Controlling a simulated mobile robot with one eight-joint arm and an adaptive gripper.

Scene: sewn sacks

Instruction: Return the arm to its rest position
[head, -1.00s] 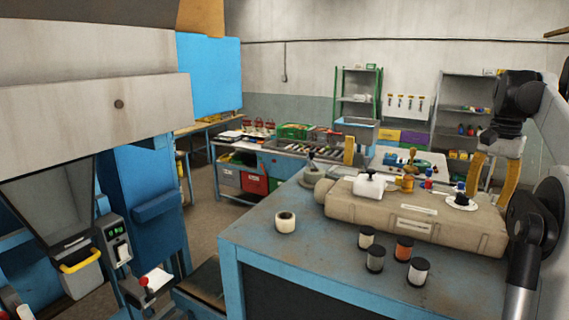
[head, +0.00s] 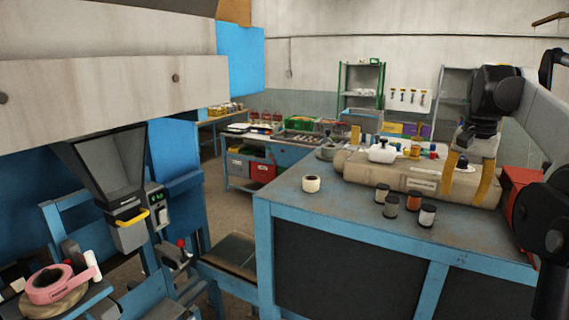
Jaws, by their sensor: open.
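My gripper (head: 465,199) hangs from my black arm at the right of the head view, with its two yellow fingers apart and nothing seen between them. The fingers show in front of the right part of a long tan sewn sack (head: 416,174) lying on the blue-edged workbench (head: 330,215). I cannot tell whether the fingertips touch the sack or the bench.
Dark-topped spools (head: 414,201) stand in front of the sack, and a white roll (head: 311,183) stands at the bench's left. A blue-framed machine with a hopper (head: 112,172) and a pink tape dispenser (head: 57,283) are at the left. Floor shows beyond the machine.

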